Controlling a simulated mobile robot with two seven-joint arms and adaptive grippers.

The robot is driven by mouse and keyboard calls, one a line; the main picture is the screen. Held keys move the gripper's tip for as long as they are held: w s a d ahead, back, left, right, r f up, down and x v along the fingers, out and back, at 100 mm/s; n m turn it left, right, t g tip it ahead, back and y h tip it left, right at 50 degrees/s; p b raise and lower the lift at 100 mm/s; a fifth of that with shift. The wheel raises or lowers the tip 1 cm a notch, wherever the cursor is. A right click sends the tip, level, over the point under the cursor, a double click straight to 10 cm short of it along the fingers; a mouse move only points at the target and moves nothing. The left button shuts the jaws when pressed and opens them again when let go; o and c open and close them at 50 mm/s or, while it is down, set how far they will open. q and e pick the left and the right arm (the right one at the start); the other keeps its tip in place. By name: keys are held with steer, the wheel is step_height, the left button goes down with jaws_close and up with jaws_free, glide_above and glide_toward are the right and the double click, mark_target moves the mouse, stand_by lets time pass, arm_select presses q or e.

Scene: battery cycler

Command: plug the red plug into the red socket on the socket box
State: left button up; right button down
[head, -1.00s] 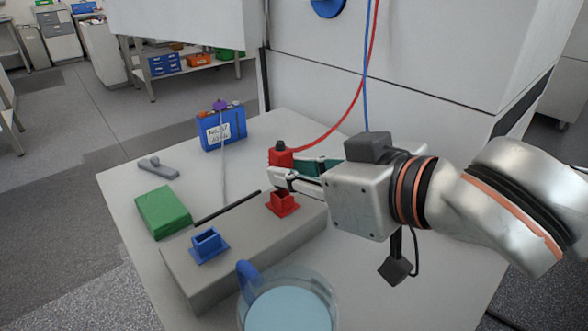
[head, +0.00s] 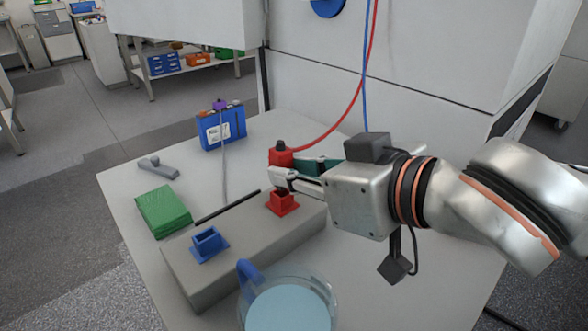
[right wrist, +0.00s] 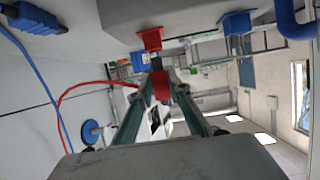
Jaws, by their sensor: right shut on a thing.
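The red plug (head: 281,157) is held upright in my right gripper (head: 284,178), whose fingers are shut on it. It also shows between the fingers in the right wrist view (right wrist: 161,86). A red cable leads from it to the cabinet. The red socket (head: 283,205) stands on the grey socket box (head: 190,284), just below the fingertips. In the right wrist view, the plug and the red socket (right wrist: 151,39) look close, with a small gap between them. The fingers partly hide the plug's lower end in the head view. My left gripper is not in view.
A blue socket (head: 208,244) sits at the box's left end. A glass vessel of light blue liquid (head: 290,310) stands in front. A green block (head: 163,211), a grey tool (head: 158,168) and a blue battery (head: 222,128) are on the table. A blue plug (right wrist: 32,19) shows in the wrist view.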

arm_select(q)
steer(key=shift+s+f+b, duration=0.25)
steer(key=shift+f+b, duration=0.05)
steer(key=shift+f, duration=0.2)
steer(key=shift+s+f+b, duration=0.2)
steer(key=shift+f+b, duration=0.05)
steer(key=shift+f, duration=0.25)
arm_select(e)
steer(key=shift+f, duration=0.45)
stand_by(1.1)
arm_select(q)
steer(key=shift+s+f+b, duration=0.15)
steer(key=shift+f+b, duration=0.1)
steer(key=shift+b, duration=0.25)
arm_select(e)
steer(key=shift+f, duration=0.4)
stand_by(1.2)
stand_by(0.6)
